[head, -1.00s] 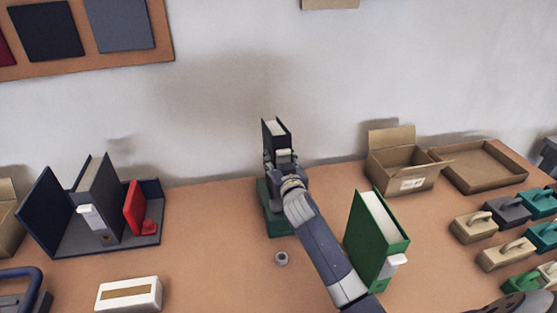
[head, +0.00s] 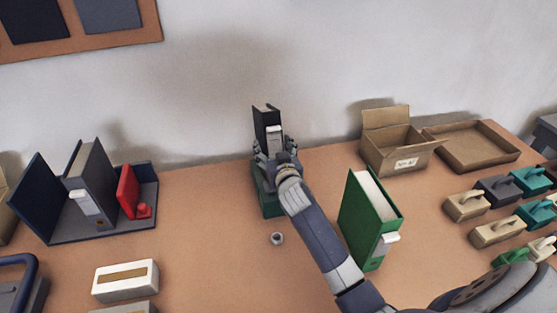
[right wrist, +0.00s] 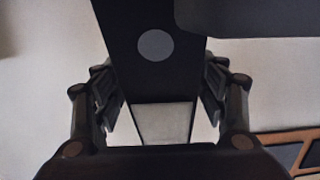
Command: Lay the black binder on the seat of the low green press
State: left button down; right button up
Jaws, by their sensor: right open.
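The black binder (head: 263,118) stands roughly upright at the back of the table, with a pale label on the side facing me. The low green press (head: 266,202) shows below it, partly covered by my right gripper. The binder's lower end is hidden, so its contact with the seat cannot be told. My right gripper (head: 274,150) is open at the binder. In the right wrist view the binder (right wrist: 150,18), with a grey round spot and pale label, lies between the spread fingers (right wrist: 160,95), with gaps on both sides. My left gripper is out of view.
A green binder (head: 362,220) stands right of my right forearm. A small grey ring (head: 277,238) lies before the press. An open carton (head: 392,155) and shallow tray (head: 493,167) are behind right. A grey holder (head: 90,230) with binders stands left. Table between holder and press is clear.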

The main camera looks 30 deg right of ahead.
jog(key=v, duration=1.1)
